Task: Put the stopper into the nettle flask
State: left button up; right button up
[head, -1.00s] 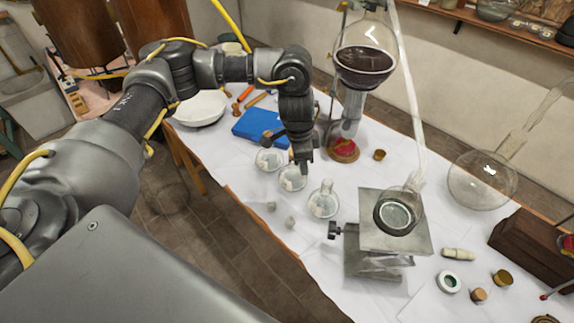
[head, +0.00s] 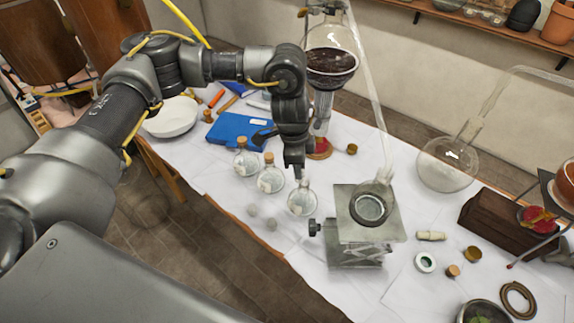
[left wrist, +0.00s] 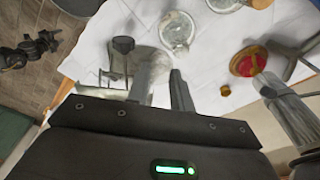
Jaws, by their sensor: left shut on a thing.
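Three small clear flasks with pale labels stand in a row on the white-covered table. The left one (head: 246,164) and the middle one (head: 270,180) carry corks; the right one (head: 302,201) shows no cork. I cannot read the labels, so I cannot tell which is the nettle flask. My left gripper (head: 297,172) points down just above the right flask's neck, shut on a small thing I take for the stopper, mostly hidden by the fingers. Its fingers show in the left wrist view (left wrist: 160,90), with a flask (left wrist: 177,30) beyond. My right gripper is out of view.
A metal jack (head: 352,250) bearing a round glass vessel (head: 369,208) stands right of the flasks. A blue book (head: 232,130) and a tall glass apparatus (head: 331,65) stand behind.

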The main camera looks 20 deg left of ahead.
pick_arm(q)
jog(key=w+m, duration=0.1)
jog(key=m, duration=0.1)
jog(key=w+m+p, duration=0.1)
jog(key=w+m, duration=0.1)
jog(key=w+m+p, duration=0.1)
jog(key=m, duration=0.1)
jog(key=shift+w+d+f+m+g, duration=0.2)
jog(key=shift+w+f+m+g, duration=0.1)
jog(key=shift+w+g, duration=0.1)
jog(key=shift+f, duration=0.1)
jog(key=shift+f+b, duration=2.35)
jog(key=shift+b, duration=0.1)
jog(key=shift+a+f+b, duration=0.1)
jog(key=shift+f+b, duration=0.2)
jog(key=shift+f, duration=0.55)
jog(key=shift+f, duration=0.1)
jog(key=shift+f, duration=0.5)
dwell(1.7)
